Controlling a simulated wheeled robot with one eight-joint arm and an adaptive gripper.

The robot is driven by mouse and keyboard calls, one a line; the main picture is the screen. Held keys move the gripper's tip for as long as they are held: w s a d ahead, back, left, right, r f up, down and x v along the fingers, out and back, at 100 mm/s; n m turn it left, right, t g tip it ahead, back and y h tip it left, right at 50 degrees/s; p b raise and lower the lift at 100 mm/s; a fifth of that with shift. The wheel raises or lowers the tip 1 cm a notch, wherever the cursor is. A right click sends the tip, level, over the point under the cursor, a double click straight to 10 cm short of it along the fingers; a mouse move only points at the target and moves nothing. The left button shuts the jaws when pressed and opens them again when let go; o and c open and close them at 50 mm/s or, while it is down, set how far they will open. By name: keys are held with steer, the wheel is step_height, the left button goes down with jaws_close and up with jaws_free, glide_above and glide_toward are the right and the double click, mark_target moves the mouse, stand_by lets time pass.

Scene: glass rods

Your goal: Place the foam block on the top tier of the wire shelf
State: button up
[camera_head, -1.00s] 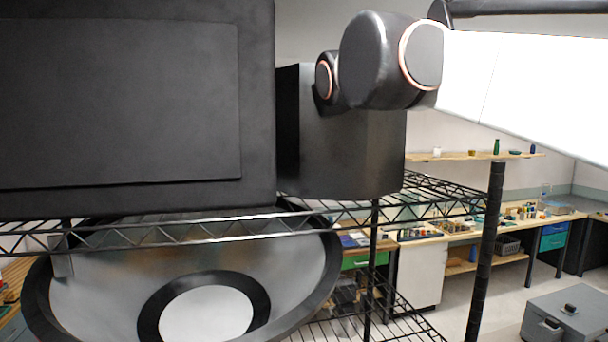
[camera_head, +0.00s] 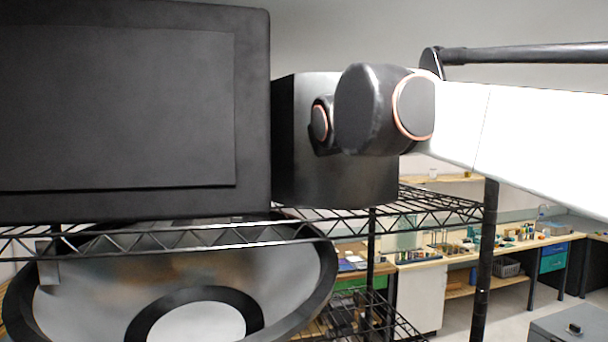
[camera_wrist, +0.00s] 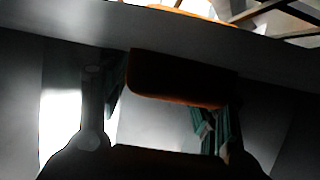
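The wire shelf (camera_head: 440,207) is black, its top tier crossing the head view at mid-height. In the wrist view, a dark block with an orange-lit lower edge, which I take as the foam block (camera_wrist: 180,80), sits slightly tilted between the fingertips of my gripper (camera_wrist: 163,95). The fingers, with green pads, appear closed on it; the right fingertip is partly covered by the block. In the head view my arm reaches in from the right over the shelf. The gripper and block do not show there, hidden behind dark boxes or my wrist.
A large black box (camera_head: 120,110) fills the top tier's left, with a smaller dark box (camera_head: 340,180) to its right. A big grey round dish-like object (camera_head: 100,285) is below the tier. A workbench (camera_head: 480,250) with small items stands behind. The tier's right end looks clear.

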steer(key=shift+r, duration=0.2)
steer(key=b+v, duration=0.1)
steer(key=v, duration=1.1)
